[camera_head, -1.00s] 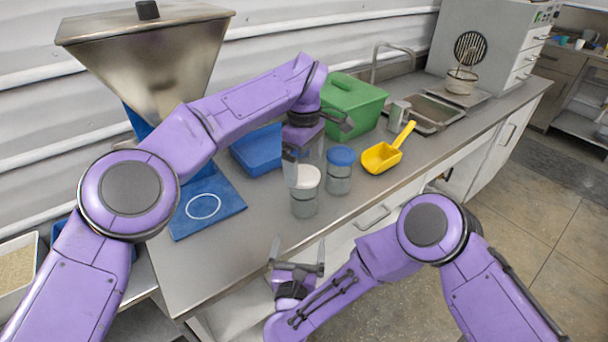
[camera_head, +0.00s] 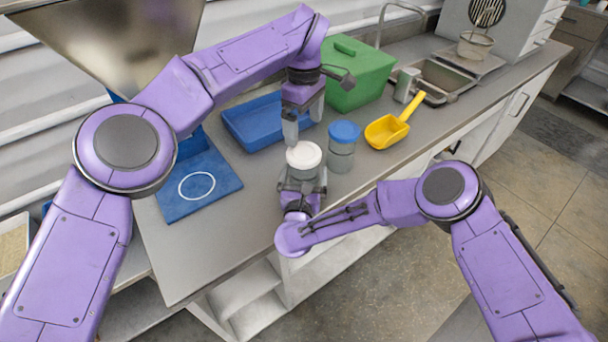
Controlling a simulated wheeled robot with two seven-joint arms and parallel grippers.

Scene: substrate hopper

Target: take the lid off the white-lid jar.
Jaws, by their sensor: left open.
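The white-lid jar (camera_head: 303,172) stands upright on the grey worktop near its front edge, with its white lid (camera_head: 304,154) on top. My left gripper (camera_head: 304,122) is open and empty, just above and behind the lid, fingers pointing down. One of its fingers is close to the lid; I cannot tell whether they touch. My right gripper (camera_head: 303,187) comes from the front, with its fingers on either side of the jar's lower body. It hides part of the jar, and I cannot tell whether the fingers press on it.
A blue-lid jar (camera_head: 342,147) stands close on the right. Beyond are a yellow scoop (camera_head: 389,131), a green box (camera_head: 357,80) and a blue tray (camera_head: 252,125). A blue mat with a white ring (camera_head: 225,182) lies left. A metal hopper (camera_head: 130,45) is at the upper left.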

